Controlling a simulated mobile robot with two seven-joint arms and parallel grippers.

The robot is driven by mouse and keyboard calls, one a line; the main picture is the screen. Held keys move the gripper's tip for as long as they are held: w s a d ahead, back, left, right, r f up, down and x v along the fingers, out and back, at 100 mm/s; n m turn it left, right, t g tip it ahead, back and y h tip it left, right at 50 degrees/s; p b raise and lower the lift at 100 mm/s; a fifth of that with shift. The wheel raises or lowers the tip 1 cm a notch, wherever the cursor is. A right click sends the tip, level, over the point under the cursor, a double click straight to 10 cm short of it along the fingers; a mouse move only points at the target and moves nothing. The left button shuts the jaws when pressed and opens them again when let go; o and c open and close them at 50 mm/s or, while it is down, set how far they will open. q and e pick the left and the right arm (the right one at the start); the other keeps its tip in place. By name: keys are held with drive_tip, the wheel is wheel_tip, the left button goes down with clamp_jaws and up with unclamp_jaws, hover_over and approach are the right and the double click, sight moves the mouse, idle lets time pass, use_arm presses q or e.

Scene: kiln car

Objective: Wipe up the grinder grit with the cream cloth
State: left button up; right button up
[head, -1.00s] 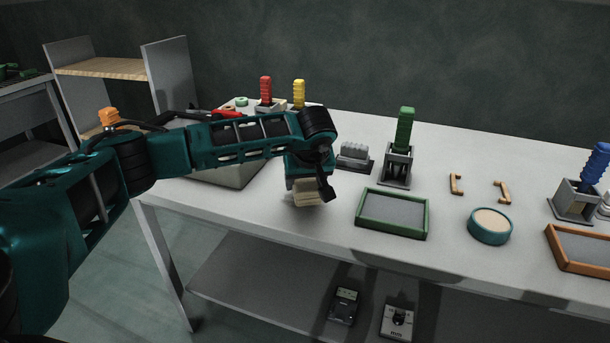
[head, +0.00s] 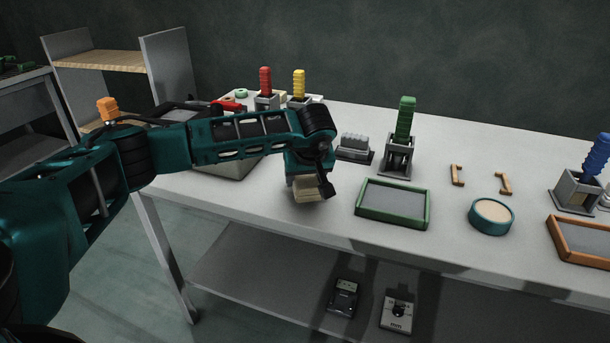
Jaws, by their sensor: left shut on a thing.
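My left gripper (head: 312,180) is over the left part of the grey table, pointing down. It is shut on the cream cloth (head: 307,190), a small pale block-like piece under the fingers. The cloth is at or very close to the tabletop; I cannot tell whether it presses on it. I cannot make out any grinder grit; the gripper and arm hide part of the table there. My right gripper is not in view.
A green-rimmed tray (head: 427,208) lies just right of the cloth. Behind stand a grey block (head: 355,145) and a green-handled tool in a holder (head: 398,160). A teal round dish (head: 491,225) and an orange-rimmed tray (head: 553,243) are farther right. The table's front edge is close.

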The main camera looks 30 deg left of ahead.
sight(288, 190)
use_arm(q)
drive_tip(key=shift+a, duration=0.1)
idle(0.3)
drive_tip(key=shift+s+a+p, duration=0.15)
drive_tip(key=shift+s+a, duration=0.15)
drive_tip(key=shift+a, duration=0.8)
drive_tip(key=shift+s+a+p, duration=0.15)
drive_tip(key=shift+s+a, duration=0.1)
drive_tip(key=shift+a, duration=0.8)
drive_tip(key=shift+f+b, duration=0.55)
drive_tip(key=shift+f, duration=0.4)
drive_tip(key=shift+d, duration=0.2)
drive_tip(key=shift+w+d, duration=0.3)
drive_tip(key=shift+d, duration=0.75)
drive_tip(key=shift+w+d, duration=0.25)
drive_tip(key=shift+d, duration=0.75)
drive_tip(key=shift+w+d, duration=0.25)
drive_tip(key=shift+d, duration=0.85)
drive_tip(key=shift+w+d, duration=0.25)
drive_tip(key=shift+d, duration=0.85)
